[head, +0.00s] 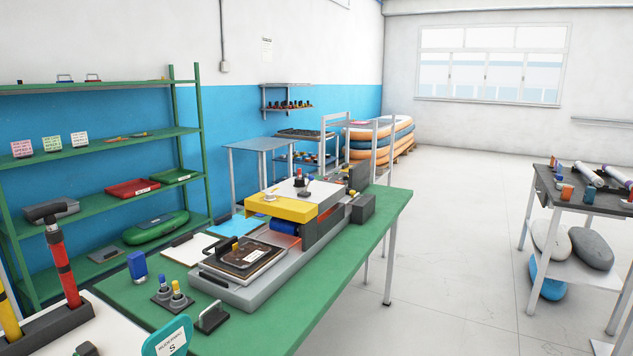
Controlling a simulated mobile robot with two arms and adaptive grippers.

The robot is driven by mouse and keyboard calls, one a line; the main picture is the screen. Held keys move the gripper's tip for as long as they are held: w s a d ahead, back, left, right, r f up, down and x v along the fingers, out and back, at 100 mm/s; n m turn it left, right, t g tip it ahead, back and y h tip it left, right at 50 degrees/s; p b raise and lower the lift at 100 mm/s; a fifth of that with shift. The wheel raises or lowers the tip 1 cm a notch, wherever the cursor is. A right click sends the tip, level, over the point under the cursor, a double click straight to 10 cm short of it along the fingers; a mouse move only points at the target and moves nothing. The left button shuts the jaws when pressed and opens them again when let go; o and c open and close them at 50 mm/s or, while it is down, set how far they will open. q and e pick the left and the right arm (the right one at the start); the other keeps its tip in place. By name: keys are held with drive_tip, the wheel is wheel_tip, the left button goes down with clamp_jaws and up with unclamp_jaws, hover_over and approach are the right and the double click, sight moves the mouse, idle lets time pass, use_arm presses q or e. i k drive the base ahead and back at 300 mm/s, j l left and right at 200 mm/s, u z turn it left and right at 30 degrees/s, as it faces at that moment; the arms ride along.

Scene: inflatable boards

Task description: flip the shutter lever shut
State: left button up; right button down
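A grey machine (222,287) with a yellow front panel (281,207) and a white top stands on the green table (262,323). A dark plate (246,257) with a black handle lies on its front bed. A blue roller-like part (285,227) shows under the yellow panel. Small red and dark knobs (303,181) stand on the white top. I cannot tell which part is the shutter lever or how it is set. Neither of my grippers is in view.
A red upright tool (62,256) stands at the left. Green shelves (95,145) line the wall.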

sight(311, 177)
drive_tip(key=i+l+u, duration=0.15)
drive_tip(key=i+l, duration=0.15)
drive_tip(key=i+l+u, duration=0.1)
drive_tip(key=i+l, duration=0.2)
drive_tip(key=i+l+u, duration=0.15)
drive_tip(key=i+l, duration=0.15)
drive_tip(key=i+l+u, duration=0.1)
drive_tip(key=i+l, duration=0.15)
drive_tip(key=l, duration=0.25)
drive_tip(key=i+l+u, duration=0.15)
drive_tip(key=l, duration=0.25)
drive_tip(key=i+l+u, duration=0.1)
drive_tip(key=i+l, duration=0.2)
drive_tip(key=l, duration=0.15)
